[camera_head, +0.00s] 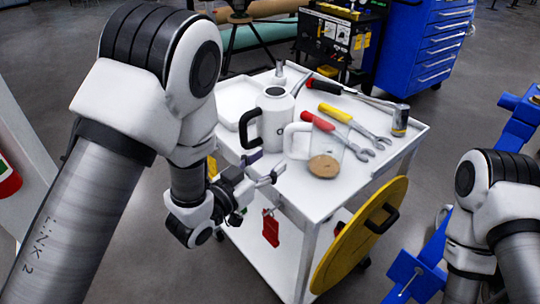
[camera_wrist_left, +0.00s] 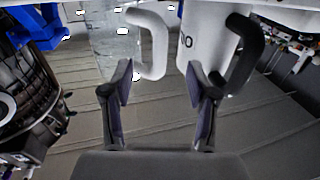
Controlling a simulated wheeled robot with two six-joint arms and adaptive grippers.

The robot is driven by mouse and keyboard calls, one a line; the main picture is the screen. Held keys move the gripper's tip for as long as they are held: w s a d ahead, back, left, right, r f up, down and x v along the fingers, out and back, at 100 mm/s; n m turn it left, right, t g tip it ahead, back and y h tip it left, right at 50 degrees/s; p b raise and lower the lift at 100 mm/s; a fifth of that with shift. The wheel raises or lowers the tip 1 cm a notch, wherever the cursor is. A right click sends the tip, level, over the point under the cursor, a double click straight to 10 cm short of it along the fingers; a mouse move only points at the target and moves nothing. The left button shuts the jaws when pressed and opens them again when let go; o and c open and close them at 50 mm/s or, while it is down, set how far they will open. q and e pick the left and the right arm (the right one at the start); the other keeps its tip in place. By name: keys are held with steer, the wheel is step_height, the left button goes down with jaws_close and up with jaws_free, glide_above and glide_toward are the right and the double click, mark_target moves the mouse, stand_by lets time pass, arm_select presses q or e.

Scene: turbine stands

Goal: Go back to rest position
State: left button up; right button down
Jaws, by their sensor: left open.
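My left gripper (camera_head: 265,169) is open at the near left edge of the white cart (camera_head: 300,205). In the left wrist view its two fingers (camera_wrist_left: 160,85) stand apart with nothing between them. A white mug with a black handle (camera_head: 273,122) and a clear mug with a white handle and brown base (camera_head: 323,165) stand on the cart just beyond the fingers. In the left wrist view the white handle (camera_wrist_left: 152,45) and the white mug (camera_wrist_left: 200,38) lie ahead of the fingertips. My right arm shows at the lower right, but its gripper is not in view.
A red-handled wrench (camera_head: 335,131), a yellow-handled wrench (camera_head: 350,122) and a hammer (camera_head: 399,120) lie on the cart. A white tray (camera_head: 222,112) is at its left. A yellow disc (camera_head: 350,250) leans against its right side. A blue tool cabinet (camera_head: 425,45) stands behind.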

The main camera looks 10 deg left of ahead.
arm_select(q)
steer(key=s+a+f+n+g+y+p, duration=0.2)
steer(key=s+a+f+g+y+p, duration=0.15)
steer(key=f, duration=0.35)
steer(key=s+a+f+n+g+y+p, duration=0.2)
steer(key=s+a+f+n+p, duration=0.1)
steer(key=s+a+f+p, duration=0.3)
steer(key=s+a+f+g+y, duration=0.1)
steer(key=s+f+g, duration=0.2)
steer(key=s, duration=0.4)
steer(key=s+a+f+n+g+y, duration=0.1)
steer(key=s+a+f+g, duration=0.1)
steer(key=s+f+g, duration=0.2)
steer(key=s+a+f+g+y, duration=0.1)
steer(key=s+a+f+g, duration=0.1)
steer(key=s, duration=0.7)
steer(key=shift+s+f+g, duration=0.35)
steer(key=shift+f+g, duration=0.3)
steer(key=shift+f, duration=0.1)
steer(key=shift+a, duration=0.1)
